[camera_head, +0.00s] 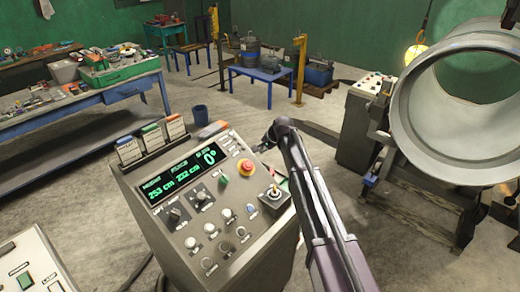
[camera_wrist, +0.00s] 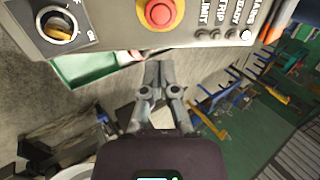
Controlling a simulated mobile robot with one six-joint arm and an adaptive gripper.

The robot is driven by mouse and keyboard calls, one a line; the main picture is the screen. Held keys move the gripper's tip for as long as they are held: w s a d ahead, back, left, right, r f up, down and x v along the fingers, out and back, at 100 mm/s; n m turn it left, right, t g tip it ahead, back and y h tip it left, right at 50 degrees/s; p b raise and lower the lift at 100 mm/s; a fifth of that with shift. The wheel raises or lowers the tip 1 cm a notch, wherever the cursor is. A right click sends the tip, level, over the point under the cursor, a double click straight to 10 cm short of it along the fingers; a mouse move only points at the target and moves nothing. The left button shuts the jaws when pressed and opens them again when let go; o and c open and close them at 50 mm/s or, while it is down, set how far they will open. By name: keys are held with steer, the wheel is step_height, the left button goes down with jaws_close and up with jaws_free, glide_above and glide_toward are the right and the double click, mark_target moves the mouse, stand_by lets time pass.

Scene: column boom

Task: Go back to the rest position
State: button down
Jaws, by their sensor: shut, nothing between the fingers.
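My gripper (camera_wrist: 158,72) shows in the wrist view with its fingers together and nothing between them. In that view its tips lie just below the edge of a grey control console, near a red stop button (camera_wrist: 160,12). In the head view my arm reaches up from the bottom right of the console (camera_head: 215,215), and the gripper end (camera_head: 268,138) is beyond the console's right side, close to its red stop button (camera_head: 246,167). Its fingertips are too small to make out there. Whether it touches the console cannot be told.
A large metal pipe (camera_head: 402,130) on a stand is at the right, with a second control box (camera_head: 352,135) beside it. A blue workbench (camera_head: 125,90) with clutter is at the left. A small blue table (camera_head: 262,75) stands at the back.

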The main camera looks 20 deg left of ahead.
steer(key=shift+s+d+r, duration=0.1)
steer(key=shift+d+r, duration=0.05)
steer(key=shift+r, duration=0.1)
stand_by(0.4)
steer(key=s+d+f+n+h+b, duration=0.1)
steer(key=s+d+f+b, duration=0.2)
steer(key=d, duration=0.6)
steer(key=s+d+f+n+h+b, duration=0.1)
steer(key=s+d+f+b, duration=0.3)
steer(key=d, duration=0.6)
steer(key=s+d+f+n+h, duration=0.1)
steer(key=s+d+f, duration=0.3)
steer(key=d, duration=0.5)
steer(key=s+d+f+g+h+b, duration=0.1)
steer(key=s+d+f+b, duration=0.1)
steer(key=s+d, duration=0.6)
steer(key=s+d+f+n+g+h+b, duration=0.1)
steer(key=s+d+f+b, duration=0.1)
steer(key=s+d, duration=0.7)
steer(key=shift+f+n+g+h+b, duration=0.2)
steer(key=shift+n+g+h+b, duration=0.15)
steer(key=shift+b, duration=0.35)
steer(key=shift+d, duration=0.1)
